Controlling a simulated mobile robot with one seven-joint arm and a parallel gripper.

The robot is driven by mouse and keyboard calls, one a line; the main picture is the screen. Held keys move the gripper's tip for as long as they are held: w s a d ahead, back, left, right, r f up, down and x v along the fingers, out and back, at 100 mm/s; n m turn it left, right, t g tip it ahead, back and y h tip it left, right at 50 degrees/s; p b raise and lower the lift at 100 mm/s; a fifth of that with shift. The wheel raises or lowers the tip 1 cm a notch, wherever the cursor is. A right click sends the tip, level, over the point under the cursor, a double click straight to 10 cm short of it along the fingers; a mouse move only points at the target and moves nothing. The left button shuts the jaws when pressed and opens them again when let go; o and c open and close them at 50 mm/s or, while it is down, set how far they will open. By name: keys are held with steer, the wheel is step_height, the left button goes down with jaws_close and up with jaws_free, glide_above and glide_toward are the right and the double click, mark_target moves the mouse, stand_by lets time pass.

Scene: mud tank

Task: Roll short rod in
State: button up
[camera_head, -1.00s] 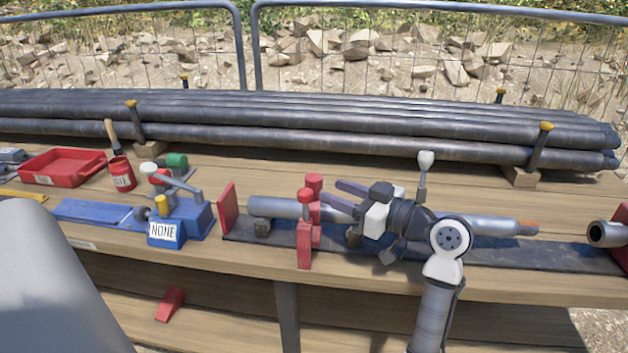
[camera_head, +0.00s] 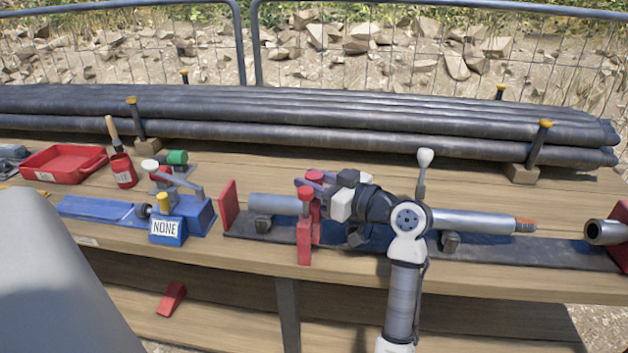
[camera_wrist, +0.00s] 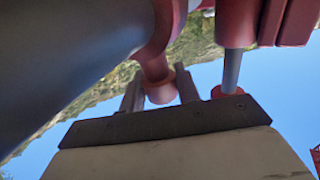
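The short grey rod (camera_head: 475,221) lies level in the cradles along the bench, its orange-brown threaded end pointing right toward the dark pipe socket (camera_head: 604,232). A red clamp (camera_head: 305,240) with red knobs stands across the rod's left part. My gripper (camera_head: 310,182) is at the top of this clamp, above the rod. In the wrist view my gripper's two fingers (camera_wrist: 160,92) stand apart, on either side of a red round-ended knob (camera_wrist: 158,94). Whether they touch it cannot be told. My arm hides the middle of the rod.
A red end plate (camera_head: 228,205) stands left of the rod. A blue vise labelled NONE (camera_head: 167,231), a red tray (camera_head: 64,165) and a red pot with a brush (camera_head: 122,171) are further left. Long dark rods (camera_head: 300,133) are stacked behind, between yellow-topped posts.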

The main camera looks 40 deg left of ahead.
jaws_close()
steer(key=shift+w+d, duration=0.25)
steer(key=shift+d, duration=0.1)
steer(key=w+d+b, duration=0.1)
steer(key=w+d, duration=0.1)
steer(key=d, duration=0.2)
steer(key=w+d+b, duration=0.1)
steer(key=w+d, duration=0.2)
steer(key=d, duration=0.2)
steer(key=w+d+b, duration=0.1)
steer(key=w+d, duration=0.2)
steer(key=d, duration=0.1)
steer(key=shift+d+b, duration=0.15)
steer(key=shift+b, duration=0.25)
steer(key=o, duration=0.7)
jaws_free()
steer(key=shift+w+d, duration=0.1)
steer(key=d, duration=0.4)
steer(key=d+b, duration=0.1)
steer(key=d, duration=0.4)
steer(key=w+d, duration=0.1)
steer(key=d, duration=0.4)
